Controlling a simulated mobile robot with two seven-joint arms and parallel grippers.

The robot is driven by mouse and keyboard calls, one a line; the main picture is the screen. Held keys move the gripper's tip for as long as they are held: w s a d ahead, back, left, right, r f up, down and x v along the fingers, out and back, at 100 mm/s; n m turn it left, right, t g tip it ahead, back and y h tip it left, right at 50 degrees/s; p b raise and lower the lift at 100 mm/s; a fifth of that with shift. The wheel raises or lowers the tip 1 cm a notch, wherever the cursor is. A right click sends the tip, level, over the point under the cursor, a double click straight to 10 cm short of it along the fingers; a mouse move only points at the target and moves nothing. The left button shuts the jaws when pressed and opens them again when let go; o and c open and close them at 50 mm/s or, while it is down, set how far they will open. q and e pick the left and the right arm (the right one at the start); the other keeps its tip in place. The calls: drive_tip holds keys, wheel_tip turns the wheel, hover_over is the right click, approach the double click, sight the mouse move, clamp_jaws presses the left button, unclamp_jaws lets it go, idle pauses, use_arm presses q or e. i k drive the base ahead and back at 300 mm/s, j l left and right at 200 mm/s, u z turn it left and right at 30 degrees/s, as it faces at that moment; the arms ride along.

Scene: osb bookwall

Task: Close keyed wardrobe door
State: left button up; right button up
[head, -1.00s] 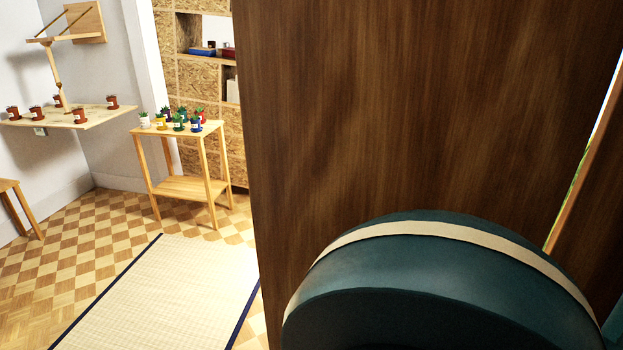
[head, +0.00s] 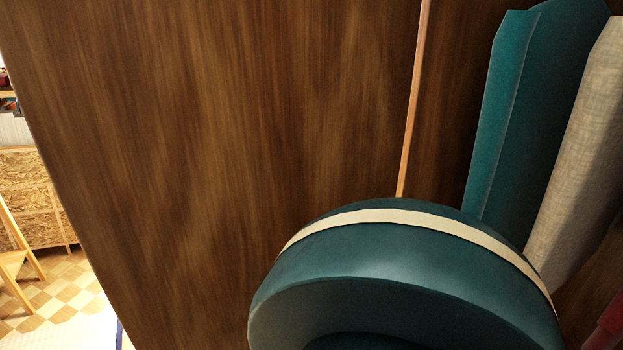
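The dark brown wood-grain wardrobe door (head: 230,120) fills the left and middle of the head view, very close to me. A thin light wooden strip (head: 411,100) runs down its right side. Right of the strip is more dark wood, with teal (head: 540,100) and grey cloth-like pieces (head: 585,150) in front of it, so the wardrobe appears open. No key or handle shows. A large teal rounded part with a cream band, seemingly my own arm, covers the lower middle of the door. Neither gripper is in view.
Past the door's left edge are a light wooden stand (head: 20,262), an OSB wall unit (head: 40,200) and a checkered parquet floor (head: 55,290). A small red thing (head: 608,325) shows at the bottom right corner.

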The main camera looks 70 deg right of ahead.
sight(182, 145)
drive_tip(key=i+j+z, duration=0.1)
drive_tip(key=z, duration=0.4)
drive_tip(key=i+j+z, duration=0.2)
drive_tip(key=z, duration=0.25)
drive_tip(key=i+j+z, duration=0.25)
drive_tip(key=z, duration=0.25)
drive_tip(key=i+j+z, duration=0.15)
drive_tip(key=j+z, duration=0.15)
drive_tip(key=z, duration=0.2)
drive_tip(key=j+z, duration=0.35)
drive_tip(key=z, duration=0.15)
drive_tip(key=j+z, duration=0.75)
drive_tip(key=z, duration=0.2)
drive_tip(key=j+z, duration=0.7)
drive_tip(key=j, duration=0.15)
drive_tip(key=j+z, duration=0.4)
